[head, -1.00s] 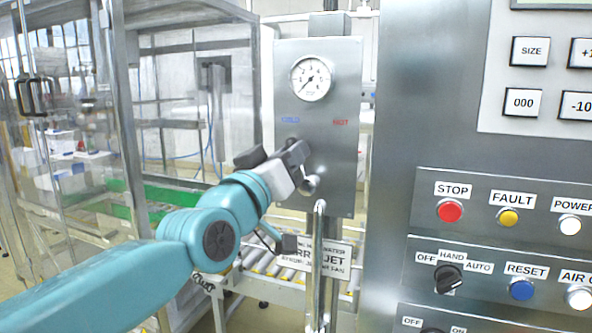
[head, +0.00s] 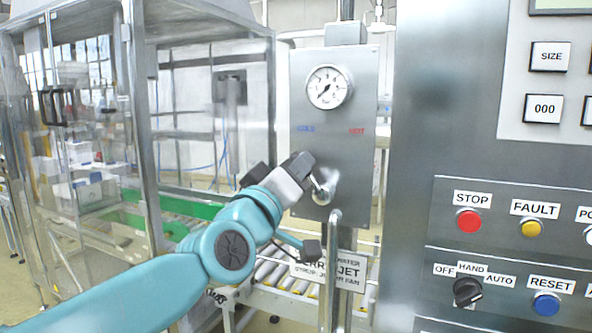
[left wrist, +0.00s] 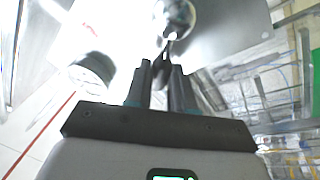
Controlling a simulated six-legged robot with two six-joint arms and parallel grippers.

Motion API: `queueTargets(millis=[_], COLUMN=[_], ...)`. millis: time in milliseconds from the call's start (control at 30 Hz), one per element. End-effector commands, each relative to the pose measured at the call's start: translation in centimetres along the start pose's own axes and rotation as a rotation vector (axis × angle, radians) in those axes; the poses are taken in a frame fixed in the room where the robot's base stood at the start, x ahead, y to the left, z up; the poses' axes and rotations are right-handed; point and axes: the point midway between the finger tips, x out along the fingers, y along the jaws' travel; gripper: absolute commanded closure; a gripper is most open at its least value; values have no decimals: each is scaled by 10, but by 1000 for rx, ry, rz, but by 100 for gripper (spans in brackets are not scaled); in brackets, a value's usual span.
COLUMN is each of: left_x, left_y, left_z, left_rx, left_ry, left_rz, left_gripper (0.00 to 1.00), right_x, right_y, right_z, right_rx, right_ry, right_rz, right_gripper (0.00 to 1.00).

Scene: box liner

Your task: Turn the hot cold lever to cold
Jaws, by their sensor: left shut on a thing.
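The hot cold lever (head: 322,188) is a shiny metal part on a grey panel (head: 350,120), below the blue COLD label (head: 306,129) and the red HOT label (head: 356,131). My left gripper (head: 305,168) is at the lever, on its upper left side, and partly hides it. In the left wrist view the fingers (left wrist: 162,85) are close together on the thin end of the lever, and its round shiny hub (left wrist: 175,15) shows beyond them. My right gripper is not in view.
A round pressure gauge (head: 328,88) is above the labels. A bent metal pipe (head: 333,265) stands below the lever, by a jet sign (head: 350,268). A control cabinet (head: 460,110) with buttons fills the right. A glazed machine frame (head: 140,110) and roller conveyor (head: 275,275) are at left and behind.

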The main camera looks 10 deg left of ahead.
Motion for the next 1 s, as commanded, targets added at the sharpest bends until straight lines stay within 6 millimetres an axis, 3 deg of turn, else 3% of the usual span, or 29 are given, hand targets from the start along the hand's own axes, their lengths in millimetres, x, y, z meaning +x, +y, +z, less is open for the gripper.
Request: queueTargets(millis=[100,133,200,567,767,1000], left_x=[0,0,0,-5,-44,-109], left_y=[0,0,0,0,-1,-1], left_z=[1,1,1,0,2,1], left_rx=[-4,-4,-3,-1,-2,-2], left_ry=[-2,-2,-2,0,1,0], left_rz=[0,0,0,1,2,2], left_gripper=[100,70,52,52,52,52], right_x=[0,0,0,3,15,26], right_y=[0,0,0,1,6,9], right_z=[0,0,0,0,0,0], right_rx=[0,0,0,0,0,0], right_ry=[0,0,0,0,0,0], right_rz=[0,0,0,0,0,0], right_gripper=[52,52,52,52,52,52])
